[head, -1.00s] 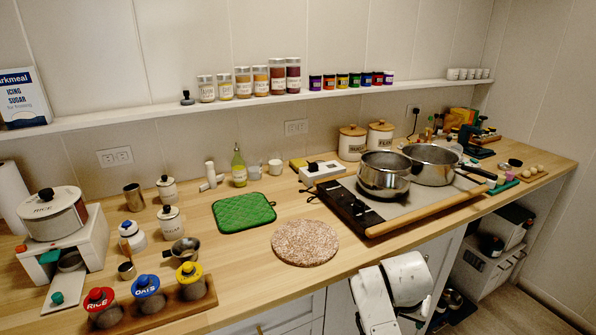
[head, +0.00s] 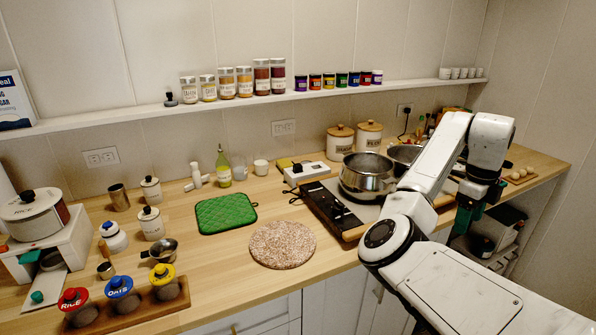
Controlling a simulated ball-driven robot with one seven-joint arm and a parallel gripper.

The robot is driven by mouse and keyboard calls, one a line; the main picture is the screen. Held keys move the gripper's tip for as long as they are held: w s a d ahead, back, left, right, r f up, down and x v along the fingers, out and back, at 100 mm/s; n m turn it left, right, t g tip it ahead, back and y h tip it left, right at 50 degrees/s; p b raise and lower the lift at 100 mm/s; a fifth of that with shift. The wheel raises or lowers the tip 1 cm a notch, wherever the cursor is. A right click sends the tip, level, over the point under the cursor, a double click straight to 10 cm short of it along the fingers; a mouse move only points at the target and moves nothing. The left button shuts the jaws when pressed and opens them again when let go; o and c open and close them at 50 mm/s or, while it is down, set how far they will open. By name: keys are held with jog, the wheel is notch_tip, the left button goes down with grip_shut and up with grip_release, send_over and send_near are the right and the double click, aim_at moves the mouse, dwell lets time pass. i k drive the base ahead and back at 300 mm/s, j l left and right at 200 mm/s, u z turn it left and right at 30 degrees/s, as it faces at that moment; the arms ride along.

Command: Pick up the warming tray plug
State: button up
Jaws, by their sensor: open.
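The warming tray (head: 326,207) is a flat, dark-edged tray with a pale top and a wooden front rail, on the counter right of centre, with metal pots on it. A black cord (head: 296,198) lies curled at its left end, beside a white power strip (head: 306,172); I cannot make out a plug on it. Another black plug (head: 405,110) sits in the wall outlet at the back right, its cord dropping behind the canisters. My gripper (head: 466,222) is open, pointing down near the counter's front edge at the right, apart from both cords. My arm hides part of the tray.
A steel pot (head: 367,178) stands on the tray, with another partly hidden behind my arm. A round speckled mat (head: 283,245) and green pot holder (head: 226,213) lie to the left. Two canisters (head: 340,140) stand behind. A shelf of jars (head: 262,78) runs above.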

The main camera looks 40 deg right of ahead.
aim_at(297, 168)
jog(key=i, duration=2)
